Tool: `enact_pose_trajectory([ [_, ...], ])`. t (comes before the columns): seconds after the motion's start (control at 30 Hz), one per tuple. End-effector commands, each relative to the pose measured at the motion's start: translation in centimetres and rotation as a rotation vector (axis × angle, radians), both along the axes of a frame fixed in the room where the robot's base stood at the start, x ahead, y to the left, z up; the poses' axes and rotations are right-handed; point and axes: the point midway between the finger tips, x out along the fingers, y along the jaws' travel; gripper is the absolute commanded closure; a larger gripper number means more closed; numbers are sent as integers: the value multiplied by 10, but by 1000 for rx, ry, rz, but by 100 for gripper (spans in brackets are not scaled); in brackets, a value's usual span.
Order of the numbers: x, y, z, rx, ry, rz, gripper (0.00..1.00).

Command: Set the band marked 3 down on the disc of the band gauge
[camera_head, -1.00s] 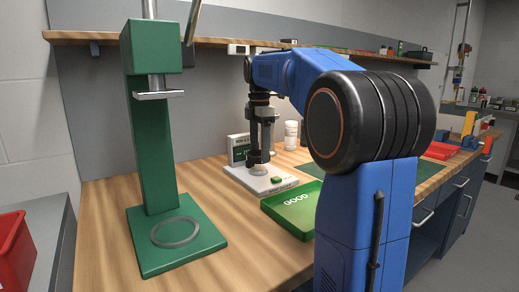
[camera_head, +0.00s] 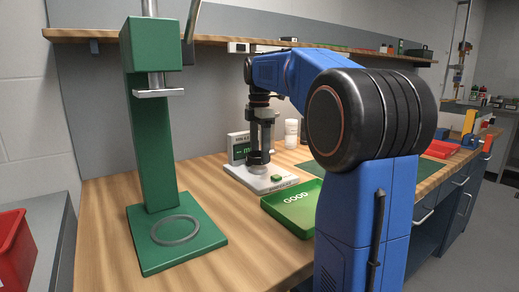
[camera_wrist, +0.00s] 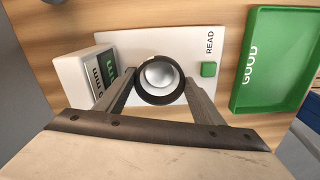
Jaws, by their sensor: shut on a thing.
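My gripper (camera_wrist: 160,82) is shut on a dark ring-shaped band (camera_wrist: 160,100), one finger on each side. Its marking does not show. The band is over the round silver disc (camera_wrist: 158,74) of the band gauge, and the disc shows through its opening. I cannot tell if the band touches the disc. The band gauge has a white base (camera_wrist: 196,43) with a green READ button (camera_wrist: 208,69) and a display box (camera_wrist: 82,78). In the head view my gripper (camera_head: 258,157) points down over the gauge base (camera_head: 240,176), and the band is hard to make out.
A green GOOD tray (camera_head: 284,213) lies in front of the gauge, to the right of it in the wrist view (camera_wrist: 240,100). A tall green press (camera_head: 152,150) with a grey ring (camera_head: 157,239) on its base stands at left. White containers (camera_head: 291,128) stand behind.

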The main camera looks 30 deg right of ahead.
Motion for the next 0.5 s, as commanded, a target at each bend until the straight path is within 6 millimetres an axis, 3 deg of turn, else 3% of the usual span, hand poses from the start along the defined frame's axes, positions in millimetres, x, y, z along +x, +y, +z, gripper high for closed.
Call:
enact_pose_trajectory([
  [0.5, 0, 0, -10, 0, -1, 0, 60],
])
